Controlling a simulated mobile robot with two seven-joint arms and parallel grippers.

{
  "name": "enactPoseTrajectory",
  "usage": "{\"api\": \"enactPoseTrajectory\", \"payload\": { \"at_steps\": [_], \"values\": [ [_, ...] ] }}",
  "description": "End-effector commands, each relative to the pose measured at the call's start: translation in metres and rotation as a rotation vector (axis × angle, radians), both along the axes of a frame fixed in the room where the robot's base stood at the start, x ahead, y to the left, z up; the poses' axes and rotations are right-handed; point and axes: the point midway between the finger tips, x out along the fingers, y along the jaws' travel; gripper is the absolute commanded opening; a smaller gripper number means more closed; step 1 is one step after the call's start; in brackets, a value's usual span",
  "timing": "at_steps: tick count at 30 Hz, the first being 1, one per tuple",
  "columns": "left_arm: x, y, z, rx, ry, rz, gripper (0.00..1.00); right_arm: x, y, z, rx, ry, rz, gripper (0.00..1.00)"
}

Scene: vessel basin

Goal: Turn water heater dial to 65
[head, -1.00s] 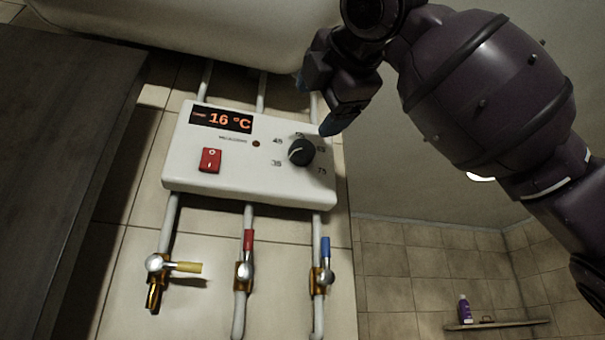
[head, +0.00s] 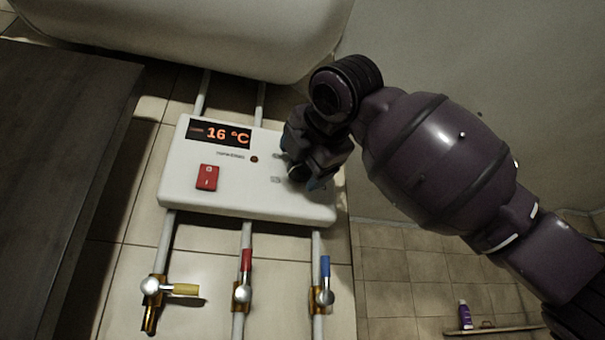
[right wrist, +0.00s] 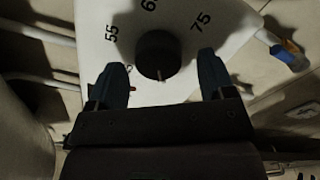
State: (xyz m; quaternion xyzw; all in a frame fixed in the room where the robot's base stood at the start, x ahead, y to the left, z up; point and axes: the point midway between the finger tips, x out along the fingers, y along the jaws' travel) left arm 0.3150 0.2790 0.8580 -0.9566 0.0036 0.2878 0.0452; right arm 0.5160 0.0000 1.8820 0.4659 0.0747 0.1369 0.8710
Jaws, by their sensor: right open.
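The water heater control box (head: 180,187) is white and fixed to the tiled wall. Its display (head: 219,133) reads 16 °C. The black dial (right wrist: 158,54) shows in the right wrist view, with the marks 55 and 75 and a partly cut-off mark between them. My right gripper (right wrist: 162,78) is open, with one finger on each side of the dial and a gap to it on both sides. In the head view my right gripper (head: 312,176) covers the dial. My left gripper is not in view.
A red switch (head: 207,177) sits on the box left of the dial. The white tank (head: 200,35) hangs above. Below are pipes with yellow (head: 186,289), red (head: 246,260) and blue (head: 325,266) valve handles. A dark panel (head: 55,200) stands at left.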

Motion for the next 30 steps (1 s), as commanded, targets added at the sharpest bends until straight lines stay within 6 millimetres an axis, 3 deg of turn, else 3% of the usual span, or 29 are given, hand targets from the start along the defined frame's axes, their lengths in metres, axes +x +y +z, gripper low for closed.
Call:
{"api": "enactPoseTrajectory", "payload": {
  "at_steps": [13,23,30],
  "values": [
    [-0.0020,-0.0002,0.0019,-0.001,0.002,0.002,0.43,0.0083,0.0032,-0.0002,0.000,-0.001,0.001,0.76],
    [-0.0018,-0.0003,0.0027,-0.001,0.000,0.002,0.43,0.0082,0.0029,-0.0002,0.000,-0.001,0.001,0.26],
    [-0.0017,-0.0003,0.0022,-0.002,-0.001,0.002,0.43,0.0081,0.0032,-0.0004,0.021,0.006,0.000,0.26]
  ]
}}
